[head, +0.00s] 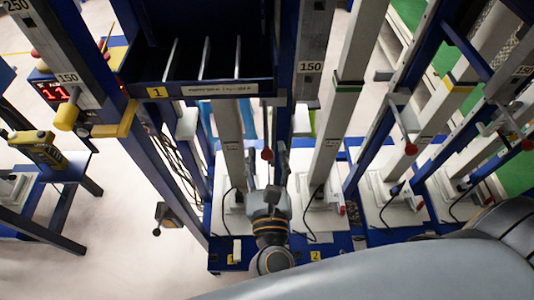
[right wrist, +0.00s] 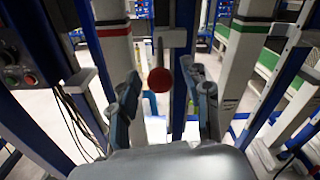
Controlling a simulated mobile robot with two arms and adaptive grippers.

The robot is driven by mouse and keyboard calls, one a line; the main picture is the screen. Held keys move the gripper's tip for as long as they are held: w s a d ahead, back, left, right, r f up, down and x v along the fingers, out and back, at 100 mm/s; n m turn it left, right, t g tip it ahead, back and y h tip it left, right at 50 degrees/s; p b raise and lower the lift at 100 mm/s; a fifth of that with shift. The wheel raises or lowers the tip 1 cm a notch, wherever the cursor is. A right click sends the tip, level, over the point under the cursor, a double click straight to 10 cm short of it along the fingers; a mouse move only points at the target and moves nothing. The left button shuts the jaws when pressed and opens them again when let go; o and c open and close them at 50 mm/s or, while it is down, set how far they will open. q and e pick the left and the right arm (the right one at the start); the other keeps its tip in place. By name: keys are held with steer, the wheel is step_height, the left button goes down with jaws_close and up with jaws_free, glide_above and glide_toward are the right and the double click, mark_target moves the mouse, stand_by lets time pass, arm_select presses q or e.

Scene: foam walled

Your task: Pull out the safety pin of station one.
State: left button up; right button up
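The safety pin (head: 267,154) of station one has a round red knob on a thin rod. It hangs below the dark blue box (head: 215,90) with the yellow label 1. In the right wrist view the red knob (right wrist: 160,80) shows between my two fingers, near their tips. My right gripper (head: 266,172) is open around the knob's line, with a finger on each side and a gap to each. I cannot tell how far the knob lies beyond the fingertips. My left gripper is not in view.
White posts (head: 335,120) and blue uprights stand close on both sides. Other red knobs (head: 411,149) hang to the right. Black cables (right wrist: 85,125) run on the left. A blue base (head: 340,242) with white plates lies below. Pale floor (head: 120,200) is free at left.

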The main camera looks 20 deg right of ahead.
steer(key=shift+s, duration=0.1)
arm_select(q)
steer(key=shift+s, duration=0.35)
arm_select(e)
steer(key=v, duration=1.2)
steer(key=shift+r, duration=0.1)
